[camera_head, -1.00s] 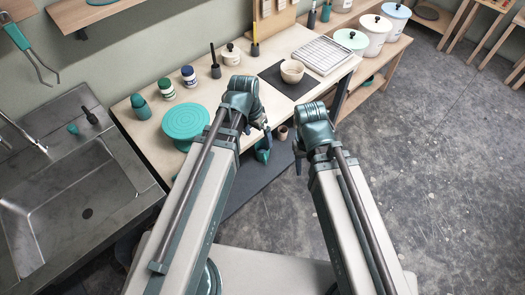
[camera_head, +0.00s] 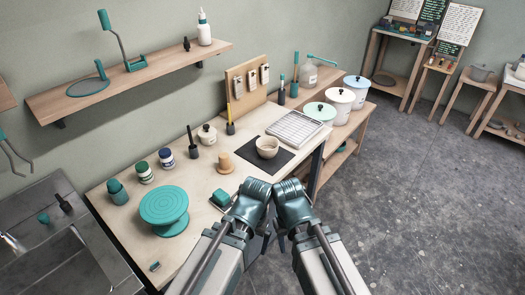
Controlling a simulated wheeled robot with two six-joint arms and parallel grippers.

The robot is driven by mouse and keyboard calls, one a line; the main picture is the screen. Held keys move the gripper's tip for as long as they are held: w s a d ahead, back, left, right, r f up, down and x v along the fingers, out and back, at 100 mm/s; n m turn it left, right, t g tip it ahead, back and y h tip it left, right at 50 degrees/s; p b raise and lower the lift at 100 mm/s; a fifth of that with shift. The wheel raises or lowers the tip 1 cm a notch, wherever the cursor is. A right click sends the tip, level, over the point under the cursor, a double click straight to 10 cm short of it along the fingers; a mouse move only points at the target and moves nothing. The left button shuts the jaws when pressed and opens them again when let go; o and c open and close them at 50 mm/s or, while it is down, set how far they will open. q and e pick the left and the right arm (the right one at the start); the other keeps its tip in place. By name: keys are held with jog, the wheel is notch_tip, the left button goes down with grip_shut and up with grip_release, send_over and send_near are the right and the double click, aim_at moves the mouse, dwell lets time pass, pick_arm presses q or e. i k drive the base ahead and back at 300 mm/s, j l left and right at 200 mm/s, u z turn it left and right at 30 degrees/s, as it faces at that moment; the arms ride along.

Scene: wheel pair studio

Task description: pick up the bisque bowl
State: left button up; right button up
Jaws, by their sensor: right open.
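The bisque bowl (camera_head: 267,148) is small, cream-coloured and upright. It sits on a dark mat (camera_head: 247,152) toward the right end of the pale worktable (camera_head: 120,215). My right gripper (camera_head: 282,242) hangs below its teal wrist in the lower middle of the view, in front of the table; it is open and apart from the bowl. My left arm's teal wrist is beside it, and the left gripper (camera_head: 264,238) is mostly hidden below that wrist, so its jaws are unclear. Neither gripper touches the bowl.
A white rack (camera_head: 295,130) lies right of the bowl. A wooden piece (camera_head: 225,163), a lidded pot (camera_head: 207,134) and a teal turntable (camera_head: 164,208) stand to its left. Lidded crocks (camera_head: 339,104) fill the side bench. The floor (camera_head: 400,200) at right is clear.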

aim_at(267, 147)
jog(key=i+z, duration=0.15)
jog(key=z, duration=0.2)
jog(key=i+j+z, duration=0.1)
jog(key=z, duration=0.3)
jog(key=i+j+z, duration=0.1)
jog(key=z, duration=0.25)
jog(key=j, duration=0.1)
